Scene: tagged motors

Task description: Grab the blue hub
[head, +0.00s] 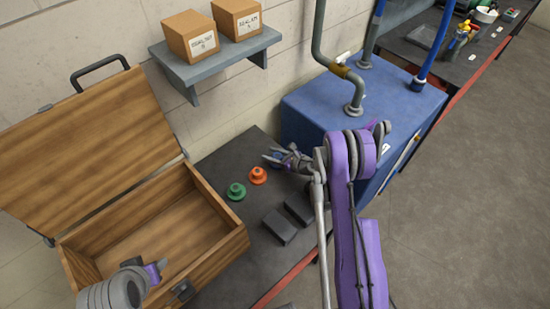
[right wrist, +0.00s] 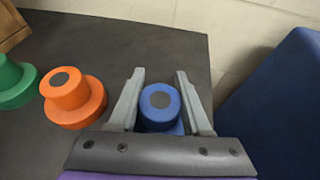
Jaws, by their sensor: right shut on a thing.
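The blue hub (right wrist: 160,104) stands on the dark worktop in the right wrist view, between the two grey fingers of my right gripper (right wrist: 161,100). The fingers are shut on it, one on each side. In the head view my right gripper (head: 278,158) is at the back of the worktop, and the blue hub is mostly hidden by it. My left arm's end shows over the open wooden box at the lower left.
An orange hub (head: 258,175) and a green hub (head: 236,191) stand just left of my right gripper. Two dark blocks (head: 279,227) lie nearer.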

